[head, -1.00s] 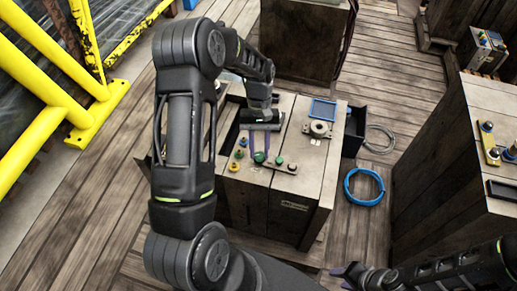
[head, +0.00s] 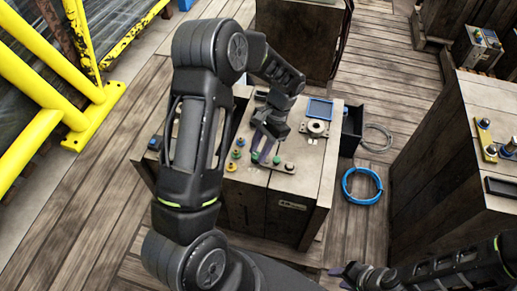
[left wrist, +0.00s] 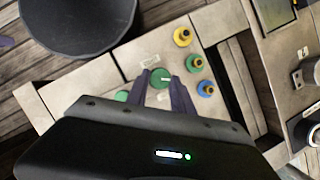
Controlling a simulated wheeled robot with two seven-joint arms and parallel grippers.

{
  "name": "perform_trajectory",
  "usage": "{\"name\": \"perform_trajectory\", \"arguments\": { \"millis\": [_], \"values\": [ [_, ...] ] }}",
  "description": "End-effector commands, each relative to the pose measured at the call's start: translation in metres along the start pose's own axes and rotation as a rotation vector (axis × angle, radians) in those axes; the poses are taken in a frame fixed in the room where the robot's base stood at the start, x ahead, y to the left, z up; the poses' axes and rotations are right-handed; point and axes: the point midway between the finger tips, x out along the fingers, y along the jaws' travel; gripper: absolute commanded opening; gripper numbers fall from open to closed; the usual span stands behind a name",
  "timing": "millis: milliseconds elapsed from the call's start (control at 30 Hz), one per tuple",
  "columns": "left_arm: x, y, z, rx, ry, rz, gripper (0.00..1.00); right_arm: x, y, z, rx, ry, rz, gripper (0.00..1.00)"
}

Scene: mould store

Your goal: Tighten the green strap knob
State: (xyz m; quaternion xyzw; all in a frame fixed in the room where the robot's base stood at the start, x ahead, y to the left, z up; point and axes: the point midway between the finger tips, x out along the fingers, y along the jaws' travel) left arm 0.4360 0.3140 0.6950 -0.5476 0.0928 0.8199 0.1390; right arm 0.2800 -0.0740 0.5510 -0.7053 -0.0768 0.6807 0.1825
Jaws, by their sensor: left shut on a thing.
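A green knob (left wrist: 160,78) sits between the two purple fingertips of my left gripper (left wrist: 160,74) in the left wrist view. The gripper is shut on it, and the knob is still on the bench top. In the head view the left gripper (head: 264,157) reaches down to this knob (head: 255,158) near the front of the wooden bench. A second green knob (head: 277,160) is just right of it and also shows in the left wrist view (left wrist: 121,96). My right gripper (head: 343,272) is low in the head view; its jaw opening is unclear.
A blue knob (head: 240,141), a green one (head: 237,154) and a yellow one (head: 231,167) stand in a row left of the gripper. A blue frame (head: 319,109) and round metal fitting (head: 316,128) are behind right. A blue hose coil (head: 362,185) lies on the floor.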

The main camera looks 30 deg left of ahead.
Motion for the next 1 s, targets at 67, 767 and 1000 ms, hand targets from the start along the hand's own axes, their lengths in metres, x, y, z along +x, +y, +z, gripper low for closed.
{"name": "perform_trajectory", "arguments": {
  "millis": [67, 767, 1000],
  "values": [
    [-0.0002, 0.0007, -0.0001, 0.066, 0.001, -0.029, 0.00, 0.0002, 0.0001, 0.0000, 0.000, 0.000, 0.000, 0.36],
    [0.0010, 0.0070, 0.0020, 0.664, 0.001, -0.276, 0.00, 0.0014, 0.0006, 0.0000, 0.000, 0.000, 0.000, 0.36],
    [0.0016, 0.0077, 0.0033, 0.795, 0.000, -0.329, 0.00, 0.0021, 0.0008, 0.0001, 0.000, 0.000, 0.000, 0.36]
  ]
}}
